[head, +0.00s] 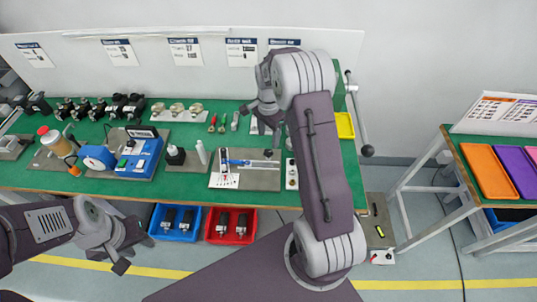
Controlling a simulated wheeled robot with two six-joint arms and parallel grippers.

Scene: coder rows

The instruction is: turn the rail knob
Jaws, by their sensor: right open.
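A grey plate (262,180) on the green bench carries a blue rail-like part (236,162). A small dark knob (268,153) shows at its right end; I cannot tell for certain that it is the rail knob. My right gripper (262,112) is open and empty, above the back of the bench, further back than the plate. My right arm covers the bench just right of the plate. My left gripper (134,256) hangs in front of the bench at the lower left, away from the plate. Its fingers look apart, with nothing between them.
A blue device (140,155) and several black and metal parts stand along the bench to the left. A white bottle (201,152) stands left of the plate. Blue (163,234) and red (216,238) bins sit below.

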